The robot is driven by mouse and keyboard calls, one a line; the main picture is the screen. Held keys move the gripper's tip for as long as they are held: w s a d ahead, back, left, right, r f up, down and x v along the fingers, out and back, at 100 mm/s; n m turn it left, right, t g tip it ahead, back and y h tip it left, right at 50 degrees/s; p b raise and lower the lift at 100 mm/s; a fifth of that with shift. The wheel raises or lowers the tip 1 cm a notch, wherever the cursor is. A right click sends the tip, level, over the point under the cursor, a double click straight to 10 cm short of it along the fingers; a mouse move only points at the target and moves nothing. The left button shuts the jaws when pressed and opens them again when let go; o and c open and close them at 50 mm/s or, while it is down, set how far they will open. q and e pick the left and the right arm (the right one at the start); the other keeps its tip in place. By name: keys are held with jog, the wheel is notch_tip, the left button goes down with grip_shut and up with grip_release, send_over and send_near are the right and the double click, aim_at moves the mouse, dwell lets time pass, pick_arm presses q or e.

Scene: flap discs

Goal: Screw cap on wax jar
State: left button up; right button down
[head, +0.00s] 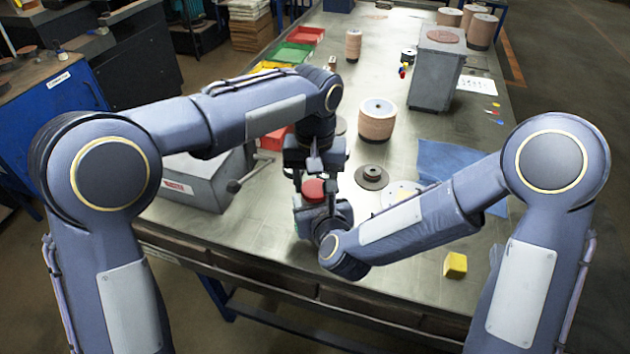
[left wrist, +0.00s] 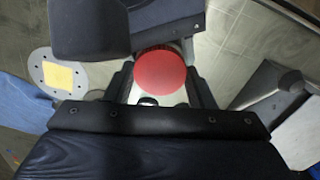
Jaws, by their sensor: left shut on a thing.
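The red cap (head: 313,190) shows its round top below my left gripper (head: 315,181), whose fingers come down on both sides of it. The left gripper is shut on the cap. In the left wrist view the red cap (left wrist: 161,75) sits between the two fingers (left wrist: 161,88), with a pale surface just beside it. My right gripper (head: 316,218) is directly below the cap, coming in from the right. The wax jar is mostly hidden by the grippers, so I cannot tell whether the cap touches it, or whether the right fingers are closed.
A grey box with a lever (head: 195,180) stands left of the grippers. A dark disc (head: 372,177), a disc stack (head: 377,120), a blue cloth (head: 445,160) and a yellow block (head: 455,265) lie to the right. Bare tabletop (head: 265,225) shows at the front left.

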pick_arm(q)
jog(key=o, duration=1.1)
jog(key=shift+r, duration=2.25)
jog(key=o, duration=0.6)
jog(key=shift+c, duration=0.2)
